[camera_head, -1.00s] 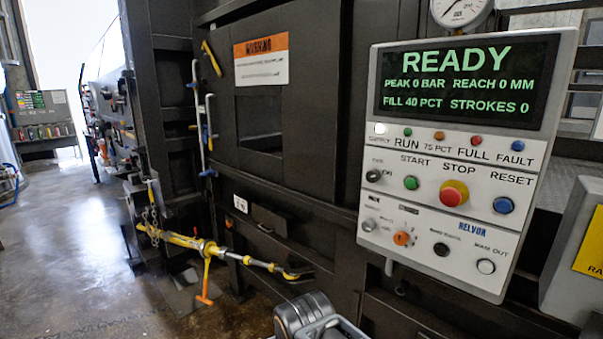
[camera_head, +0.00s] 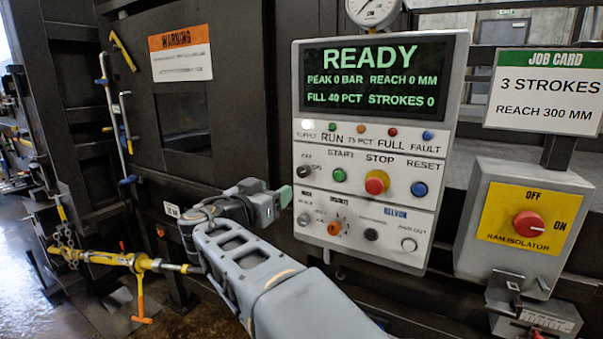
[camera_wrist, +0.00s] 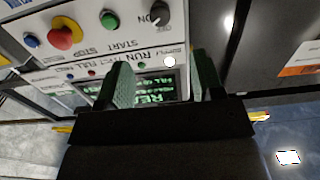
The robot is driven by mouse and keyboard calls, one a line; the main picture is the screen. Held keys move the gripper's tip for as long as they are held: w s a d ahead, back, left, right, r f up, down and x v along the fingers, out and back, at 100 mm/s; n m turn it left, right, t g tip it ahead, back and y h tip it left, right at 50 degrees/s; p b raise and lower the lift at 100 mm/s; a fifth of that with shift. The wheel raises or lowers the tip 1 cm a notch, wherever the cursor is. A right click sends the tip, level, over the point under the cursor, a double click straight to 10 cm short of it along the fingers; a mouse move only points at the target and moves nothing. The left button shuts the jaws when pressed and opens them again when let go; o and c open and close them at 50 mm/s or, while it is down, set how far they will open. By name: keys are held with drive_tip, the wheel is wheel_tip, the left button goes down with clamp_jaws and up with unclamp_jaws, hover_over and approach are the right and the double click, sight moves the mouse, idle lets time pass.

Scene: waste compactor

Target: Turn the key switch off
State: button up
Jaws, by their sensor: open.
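The key switch (camera_head: 304,172) is a small dark knob at the upper left of the button rows on the white control panel (camera_head: 436,180). OFF is printed above it and ON beside it. In the wrist view the knob (camera_wrist: 159,12) shows at the top edge, with the picture turned nearly upside down. My gripper (camera_head: 283,197) is in front of the panel's left edge, left of and a little below the switch. In the wrist view its two green-faced fingers (camera_wrist: 165,75) stand apart with nothing between them. The switch lies beyond the fingertips, apart from them.
The screen (camera_head: 375,75) reads READY. The red STOP button (camera_head: 376,182) and green START button (camera_head: 339,175) are to the right of the switch. A grey ram isolator box (camera_head: 525,225) stands further right. A yellow turnbuckle bar (camera_head: 110,259) crosses the dark compactor front at lower left.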

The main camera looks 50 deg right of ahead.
sight(301, 174)
drive_tip(key=p+x, duration=0.5)
drive_tip(key=x, duration=0.8)
drive_tip(key=shift+d+r, duration=0.15)
drive_tip(key=c, duration=0.9)
